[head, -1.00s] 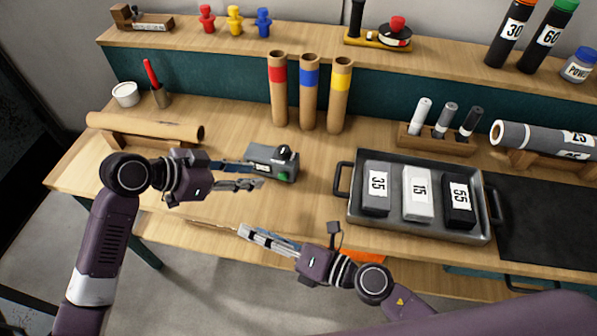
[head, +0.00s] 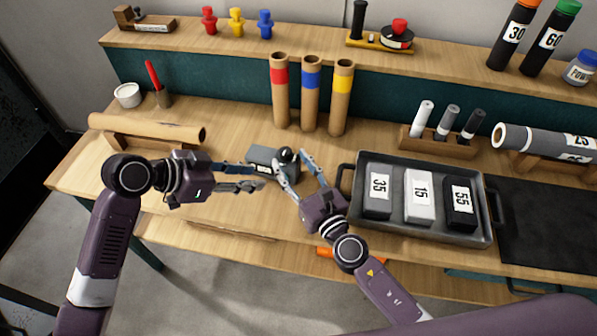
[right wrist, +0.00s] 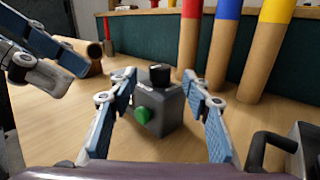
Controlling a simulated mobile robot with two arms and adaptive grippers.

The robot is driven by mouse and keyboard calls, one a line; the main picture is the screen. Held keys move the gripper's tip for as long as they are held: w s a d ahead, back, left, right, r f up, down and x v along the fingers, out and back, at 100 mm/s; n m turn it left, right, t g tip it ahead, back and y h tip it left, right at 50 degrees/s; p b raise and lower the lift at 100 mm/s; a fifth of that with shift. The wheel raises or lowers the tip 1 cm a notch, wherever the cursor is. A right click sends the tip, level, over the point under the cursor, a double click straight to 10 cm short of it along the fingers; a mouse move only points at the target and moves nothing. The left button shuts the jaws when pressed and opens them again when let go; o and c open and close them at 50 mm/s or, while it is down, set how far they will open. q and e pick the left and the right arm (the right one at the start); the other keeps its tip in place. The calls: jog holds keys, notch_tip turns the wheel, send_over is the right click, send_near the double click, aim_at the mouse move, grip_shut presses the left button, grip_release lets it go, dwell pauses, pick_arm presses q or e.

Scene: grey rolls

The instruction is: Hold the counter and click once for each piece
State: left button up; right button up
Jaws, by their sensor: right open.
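The counter (head: 263,154) is a small grey box with a dark knob on top, standing on the bench. In the right wrist view the counter (right wrist: 168,108) shows a green button on its near face. My right gripper (head: 291,162) is open and empty, its fingertips close to the counter's right end. In the right wrist view the counter lies between and beyond the spread fingers; contact cannot be told. My left gripper (head: 257,178) is open at the counter's left, fingers apart and empty. Three small figures, red (head: 209,20), yellow (head: 236,22) and blue (head: 265,24), stand on the shelf.
Three upright cardboard tubes with red (head: 279,95), blue (head: 311,95) and yellow (head: 342,100) bands stand behind the counter. A metal tray (head: 365,232) with three labelled blocks is at the right. A cardboard roll (head: 150,127) lies at the left. Bench front is clear.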

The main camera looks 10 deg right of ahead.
aim_at(288, 158)
jog(key=shift+x, duration=2.1)
jog(key=shift+c, duration=0.3)
grip_shut()
pick_arm(q)
grip_shut()
